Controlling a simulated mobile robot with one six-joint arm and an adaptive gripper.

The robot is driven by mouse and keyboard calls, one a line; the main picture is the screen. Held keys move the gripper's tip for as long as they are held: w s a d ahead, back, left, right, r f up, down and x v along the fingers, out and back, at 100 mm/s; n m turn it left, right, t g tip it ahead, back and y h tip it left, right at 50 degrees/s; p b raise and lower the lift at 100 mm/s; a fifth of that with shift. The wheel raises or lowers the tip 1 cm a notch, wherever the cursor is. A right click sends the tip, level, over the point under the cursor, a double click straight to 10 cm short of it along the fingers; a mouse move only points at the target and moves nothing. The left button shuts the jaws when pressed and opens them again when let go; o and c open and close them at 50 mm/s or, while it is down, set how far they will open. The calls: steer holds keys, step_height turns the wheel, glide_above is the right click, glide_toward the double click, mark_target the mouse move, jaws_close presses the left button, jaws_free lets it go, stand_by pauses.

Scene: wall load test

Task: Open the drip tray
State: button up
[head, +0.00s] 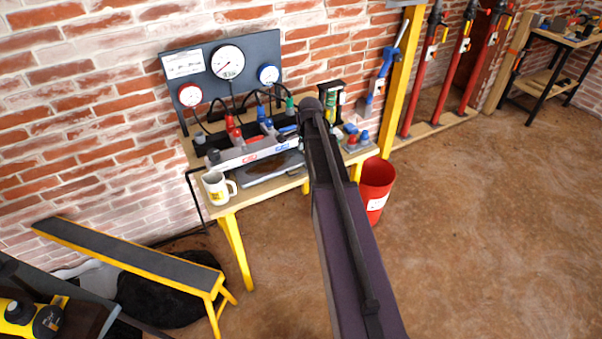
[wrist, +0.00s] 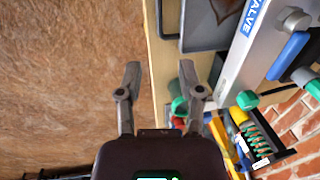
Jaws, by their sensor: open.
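The drip tray (head: 265,172) is a flat dark grey tray on the workbench, in front of the valve manifold (head: 250,152). Its right part in the head view is close to my arm. In the wrist view a corner of the grey tray (wrist: 200,40) shows at the top, right of the bench edge. My gripper (wrist: 160,75) is open and empty, with its fingers pointing towards the bench edge; the tray lies ahead and to the right, apart from the fingers. In the head view my arm hides the gripper.
A white mug (head: 214,188) stands at the bench's left front corner. A gauge panel (head: 225,70) stands behind. Blue and red fittings (head: 358,138) lie at the right end. A red bin (head: 375,185) stands beside the bench, and a low yellow bench (head: 130,255) at left. The floor at right is clear.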

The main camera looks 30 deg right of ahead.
mark_target(301, 172)
steer(key=shift+w+f+b, duration=0.35)
steer(key=shift+f+b, duration=1.45)
steer(key=shift+f, duration=0.1)
steer(key=shift+w+f+b, duration=0.3)
steer(key=shift+f+b, duration=1.45)
steer(key=shift+f, duration=0.1)
steer(key=shift+w+f+b, duration=0.35)
steer(key=shift+f+b, duration=1.45)
steer(key=shift+f, duration=0.1)
jaws_close()
